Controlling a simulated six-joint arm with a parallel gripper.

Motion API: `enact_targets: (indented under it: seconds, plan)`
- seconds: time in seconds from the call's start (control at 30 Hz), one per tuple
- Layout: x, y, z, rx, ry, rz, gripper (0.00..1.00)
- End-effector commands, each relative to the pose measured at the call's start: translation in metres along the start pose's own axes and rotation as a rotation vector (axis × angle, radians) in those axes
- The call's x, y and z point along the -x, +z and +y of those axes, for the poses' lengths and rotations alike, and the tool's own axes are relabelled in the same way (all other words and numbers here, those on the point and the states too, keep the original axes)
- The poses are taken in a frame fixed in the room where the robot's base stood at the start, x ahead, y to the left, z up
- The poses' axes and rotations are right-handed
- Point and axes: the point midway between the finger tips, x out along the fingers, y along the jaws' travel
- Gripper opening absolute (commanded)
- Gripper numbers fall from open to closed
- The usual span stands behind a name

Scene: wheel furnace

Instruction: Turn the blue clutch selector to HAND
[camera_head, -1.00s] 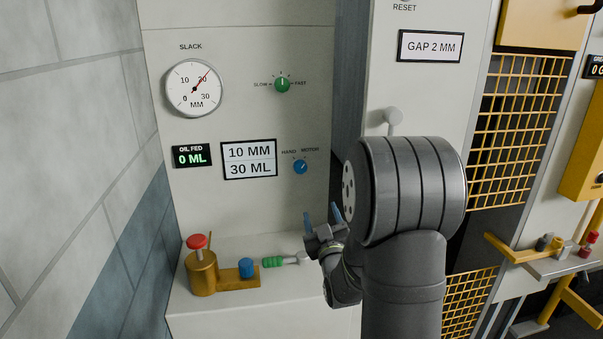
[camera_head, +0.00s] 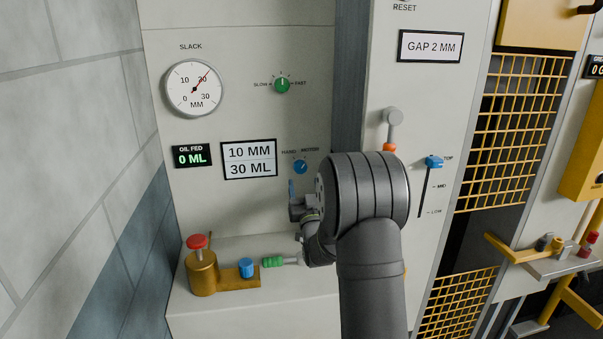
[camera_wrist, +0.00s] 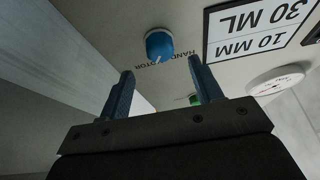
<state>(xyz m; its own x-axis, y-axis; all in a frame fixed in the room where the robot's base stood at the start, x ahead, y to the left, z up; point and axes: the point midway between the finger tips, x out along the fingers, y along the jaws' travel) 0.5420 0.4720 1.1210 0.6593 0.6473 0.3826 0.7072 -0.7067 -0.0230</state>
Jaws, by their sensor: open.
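The blue clutch selector (camera_head: 300,167) is a round knob on the pale panel, under the labels HAND on its left and MOTOR on its right. Its pale mark appears to point up and right, toward MOTOR. My gripper (camera_head: 292,188) is just below the knob, with its blue fingers pointing up; the arm hides part of it. In the wrist view, which is upside down, the selector (camera_wrist: 159,45) lies ahead of my gripper (camera_wrist: 161,68), roughly in line with the gap between the open, empty fingers. The fingers look apart from the knob.
A green knob (camera_head: 282,85), slack gauge (camera_head: 193,88) and 10 MM / 30 ML sign (camera_head: 249,159) share the panel. Below, a brass oiler (camera_head: 202,274) with a red button and a green-handled tool (camera_head: 273,262) sit on the ledge. A blue slider (camera_head: 433,162) is at right.

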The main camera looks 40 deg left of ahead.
Motion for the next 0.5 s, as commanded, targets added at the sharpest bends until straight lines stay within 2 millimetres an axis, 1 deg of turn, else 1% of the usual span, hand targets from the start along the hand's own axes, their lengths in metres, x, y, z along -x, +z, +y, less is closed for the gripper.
enact_targets:
  seconds: [0.03, 0.2, 0.33, 0.5]
  plan:
    - [-0.011, 0.000, 0.000, 0.000, 0.000, 0.002, 0.59]
    - [-0.039, 0.000, 0.000, 0.000, 0.000, 0.001, 0.59]
    - [-0.052, 0.000, 0.000, 0.000, 0.000, 0.000, 0.59]
    - [-0.059, 0.000, 0.000, 0.000, 0.000, 0.000, 0.59]
